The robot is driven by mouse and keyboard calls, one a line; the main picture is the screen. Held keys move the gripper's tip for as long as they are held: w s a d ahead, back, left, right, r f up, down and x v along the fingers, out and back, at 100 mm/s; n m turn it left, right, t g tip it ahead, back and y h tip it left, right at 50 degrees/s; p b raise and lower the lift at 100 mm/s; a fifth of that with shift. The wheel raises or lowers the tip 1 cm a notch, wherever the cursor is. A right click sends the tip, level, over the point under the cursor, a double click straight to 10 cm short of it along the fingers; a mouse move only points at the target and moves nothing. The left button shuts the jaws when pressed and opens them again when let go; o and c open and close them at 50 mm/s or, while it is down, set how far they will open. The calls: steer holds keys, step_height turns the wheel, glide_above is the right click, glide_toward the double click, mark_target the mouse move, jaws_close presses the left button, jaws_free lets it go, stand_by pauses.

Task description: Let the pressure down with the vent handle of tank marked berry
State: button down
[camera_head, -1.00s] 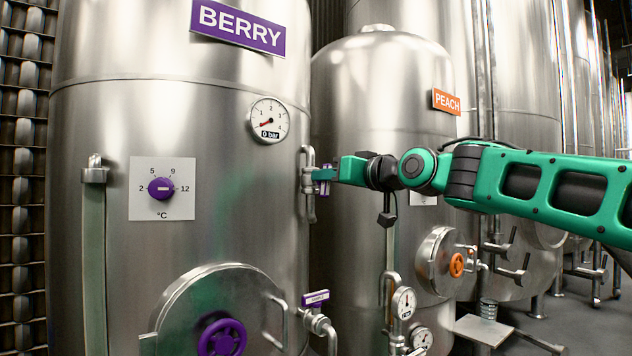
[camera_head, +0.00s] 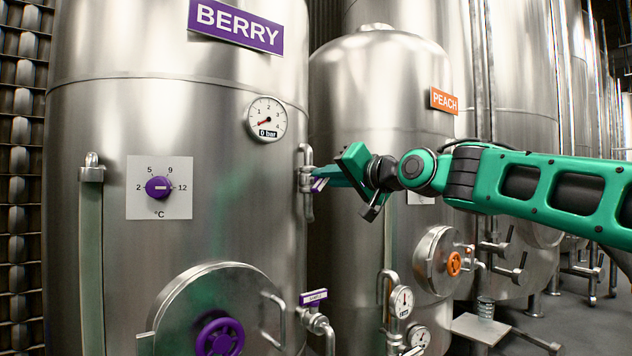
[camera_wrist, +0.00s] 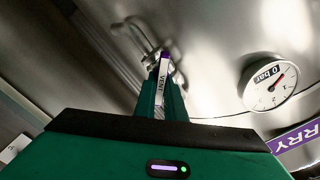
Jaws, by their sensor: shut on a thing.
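The tank marked BERRY (camera_head: 236,27) fills the left of the head view. Its pressure gauge (camera_head: 267,119) has the needle low, and its window reads 0 bar; the gauge also shows tilted in the wrist view (camera_wrist: 269,82). The vent handle (camera_head: 319,184), purple with a white label, is on a pipe fitting at the tank's right side. In the wrist view the handle's label reads VENT (camera_wrist: 162,76). My gripper (camera_head: 322,176) is shut on the vent handle, with its green fingers on either side. The gripper is tilted in the head view and hides part of the handle.
A temperature dial (camera_head: 159,187), a round hatch with a purple wheel (camera_head: 220,338) and a purple-tagged sample tap (camera_head: 314,297) are on the berry tank. A sight tube (camera_head: 92,250) runs down its left.

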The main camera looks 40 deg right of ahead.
stand_by(0.4)
steer(key=c, duration=1.8)
jaws_free()
steer(key=s, duration=1)
steer(key=shift+s+d, duration=0.2)
steer(key=shift+s, duration=0.1)
steer(key=shift+f, duration=0.2)
